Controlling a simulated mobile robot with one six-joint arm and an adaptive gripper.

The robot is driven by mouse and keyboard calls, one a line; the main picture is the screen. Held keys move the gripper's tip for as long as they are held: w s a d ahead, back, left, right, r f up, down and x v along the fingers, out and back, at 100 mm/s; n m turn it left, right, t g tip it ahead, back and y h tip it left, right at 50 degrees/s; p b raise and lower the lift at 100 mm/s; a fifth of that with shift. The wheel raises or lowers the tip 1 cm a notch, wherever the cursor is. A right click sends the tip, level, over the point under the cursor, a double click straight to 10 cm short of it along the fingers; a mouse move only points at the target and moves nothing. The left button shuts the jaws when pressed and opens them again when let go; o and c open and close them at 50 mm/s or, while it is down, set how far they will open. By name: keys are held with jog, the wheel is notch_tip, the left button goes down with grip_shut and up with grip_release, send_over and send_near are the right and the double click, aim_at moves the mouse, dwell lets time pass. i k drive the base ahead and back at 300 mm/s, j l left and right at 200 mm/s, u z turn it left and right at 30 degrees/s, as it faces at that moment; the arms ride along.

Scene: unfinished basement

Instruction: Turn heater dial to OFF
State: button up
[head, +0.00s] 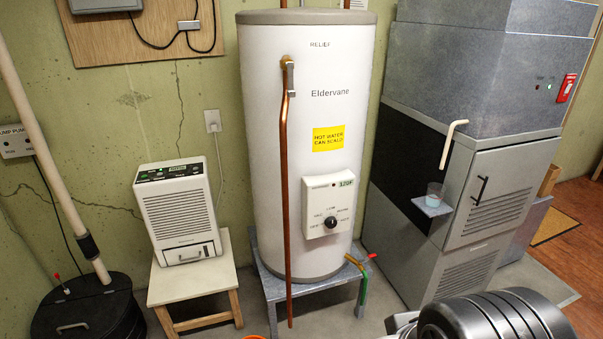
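The heater (258,150) is a tall white cylinder marked "Eldervane" in the middle of the head view. It stands on a grey metal stand (268,287). A pale control box (317,210) on its lower front carries the black round dial (331,223) and a small greenish display (347,183) that appears to read 120F. Small lettering surrounds the dial, too small to read surely. I cannot tell which mark the dial points to. My gripper is not in view, and nothing is seen touching the dial.
A copper pipe (284,180) runs down just left of the control box. A dehumidifier (180,212) stands on a stool at left; a grey furnace (470,180) is at right. A black ribbed shape (490,318) fills the bottom right.

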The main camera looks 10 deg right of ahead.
aim_at(330, 222)
jog(key=i+z, duration=0.4)
jog(key=i+j+z, duration=0.1)
jog(key=z, duration=0.25)
jog(key=i, duration=0.05)
